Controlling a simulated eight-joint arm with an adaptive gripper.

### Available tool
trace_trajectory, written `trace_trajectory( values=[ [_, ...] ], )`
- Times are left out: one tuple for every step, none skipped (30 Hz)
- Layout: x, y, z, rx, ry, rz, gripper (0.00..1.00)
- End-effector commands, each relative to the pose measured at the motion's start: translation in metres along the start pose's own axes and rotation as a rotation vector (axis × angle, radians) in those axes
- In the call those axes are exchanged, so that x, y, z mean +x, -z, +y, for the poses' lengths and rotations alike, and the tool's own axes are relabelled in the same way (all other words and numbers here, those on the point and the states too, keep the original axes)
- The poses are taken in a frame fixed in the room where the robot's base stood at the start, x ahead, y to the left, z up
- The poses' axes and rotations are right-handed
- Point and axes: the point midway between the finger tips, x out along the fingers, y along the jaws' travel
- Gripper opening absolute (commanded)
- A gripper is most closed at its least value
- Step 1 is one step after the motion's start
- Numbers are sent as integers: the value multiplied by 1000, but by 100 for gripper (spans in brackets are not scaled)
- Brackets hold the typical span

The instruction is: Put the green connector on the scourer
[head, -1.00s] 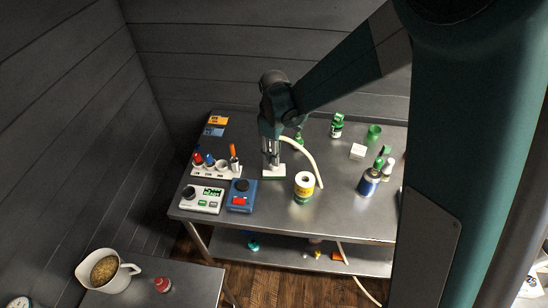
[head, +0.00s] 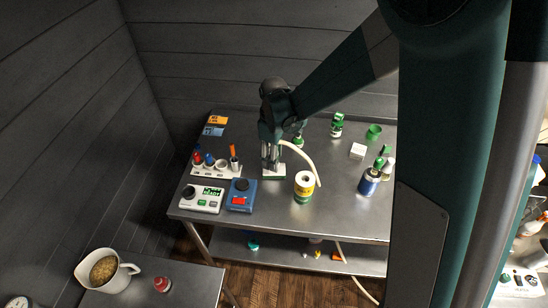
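The scourer (head: 274,177), a small pad with a white top and green edge, lies on the steel table beneath my gripper (head: 271,168). My gripper points down, with its fingertips at or just above the pad. The finger gap is too small to read, and I cannot tell whether anything is between the fingers. A small green piece (head: 298,142) stands just right of my gripper, partly behind the pale hose. A green ring-like piece (head: 374,132) stands at the back right. I cannot tell which of these, if either, is the green connector.
A pale hose (head: 306,158) curves right of my gripper. A blue device (head: 241,195), a white meter (head: 202,199) and a rack (head: 217,167) are left. A white box (head: 358,151) and bottles (head: 369,181) are right.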

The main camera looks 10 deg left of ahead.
Motion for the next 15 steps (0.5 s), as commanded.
trace_trajectory(
  values=[
    [0,0,0,0,0,0,40],
    [0,0,0,0,0,0,40],
    [0,0,0,0,0,0,40],
    [0,0,0,0,0,0,40],
    [0,0,0,0,0,0,40],
    [0,0,0,0,0,0,40],
    [0,0,0,0,0,0,40],
    [-1,0,0,0,0,0,40],
    [-2,0,0,0,0,0,40],
    [-2,0,0,0,0,0,40],
    [-3,0,0,0,0,0,40],
    [-4,0,0,0,0,0,40],
    [-5,0,0,0,0,0,40],
    [-7,0,0,0,0,0,40],
    [-9,0,0,0,0,0,40]
  ],
)
